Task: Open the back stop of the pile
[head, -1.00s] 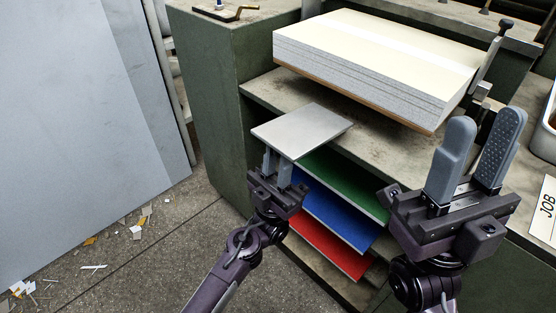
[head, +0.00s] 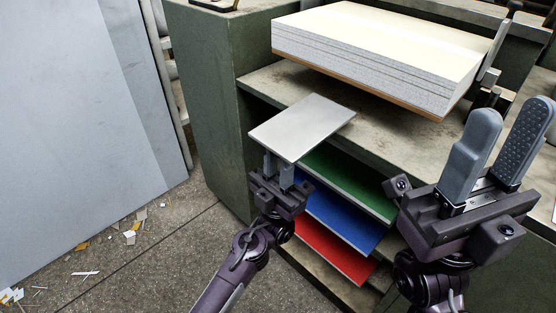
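The pile (head: 370,55) of grey boards with pale tops lies on a brown board at the upper middle.
Green (head: 347,183), blue (head: 340,221) and red (head: 332,253) sheets lie on shelves below. A green cabinet side (head: 215,110) stands left of the pile. A large grey panel (head: 70,130) stands farther left. Scraps litter the otherwise open floor (head: 130,250).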

